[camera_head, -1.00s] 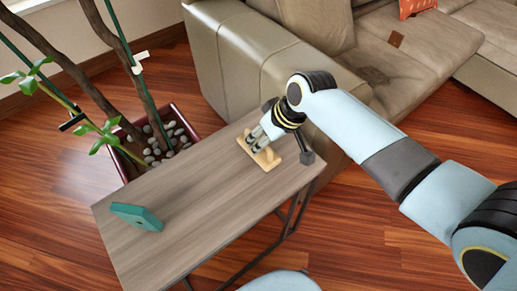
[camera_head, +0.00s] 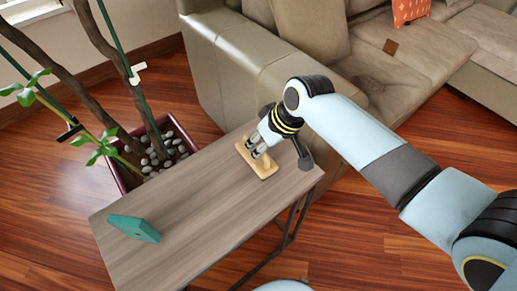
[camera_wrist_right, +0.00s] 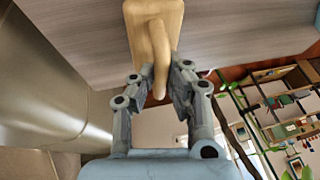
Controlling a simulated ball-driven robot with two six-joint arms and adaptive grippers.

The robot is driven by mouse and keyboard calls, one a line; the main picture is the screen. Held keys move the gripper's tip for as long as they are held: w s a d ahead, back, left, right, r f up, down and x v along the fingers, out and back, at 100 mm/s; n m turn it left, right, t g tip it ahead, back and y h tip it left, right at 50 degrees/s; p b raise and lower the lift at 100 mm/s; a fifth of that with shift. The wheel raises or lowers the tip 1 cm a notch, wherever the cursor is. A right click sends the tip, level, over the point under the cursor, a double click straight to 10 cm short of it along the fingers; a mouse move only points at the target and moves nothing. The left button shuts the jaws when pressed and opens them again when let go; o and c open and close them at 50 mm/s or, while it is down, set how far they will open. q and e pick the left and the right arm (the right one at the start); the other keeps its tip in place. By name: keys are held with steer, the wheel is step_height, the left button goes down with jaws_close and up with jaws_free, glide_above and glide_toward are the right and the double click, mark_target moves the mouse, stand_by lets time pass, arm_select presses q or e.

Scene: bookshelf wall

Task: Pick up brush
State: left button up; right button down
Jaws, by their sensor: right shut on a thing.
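The brush, a pale wooden block (camera_head: 266,172) with a handle, is at the far right end of the grey wooden side table (camera_head: 175,200). My right gripper (camera_head: 254,151) comes down over it and is shut on its handle. In the right wrist view, the gripper's two fingers (camera_wrist_right: 158,88) stand on either side of the curved handle (camera_wrist_right: 160,58), with the flat block (camera_wrist_right: 140,20) beyond. Whether the block touches the tabletop is hard to tell. My left gripper is not in view.
A teal angular object (camera_head: 134,228) lies near the table's left end. A planter with stones (camera_head: 157,153) and plant stems stands behind the table. A beige leather sofa (camera_head: 225,75) is close behind its right end. The middle of the tabletop is clear.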

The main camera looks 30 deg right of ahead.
steer(key=r, duration=0.3)
steer(key=shift+d+r, duration=0.15)
steer(key=shift+d, duration=0.15)
steer(key=s+d+r, duration=0.2)
steer(key=d+r, duration=0.1)
steer(key=d, duration=0.2)
steer(key=s+d+r+p, duration=0.1)
steer(key=s+d+r, duration=0.1)
steer(key=d, duration=0.3)
steer(key=shift+s+r, duration=0.25)
steer(key=shift+r, duration=0.45)
steer(key=shift+d, duration=0.1)
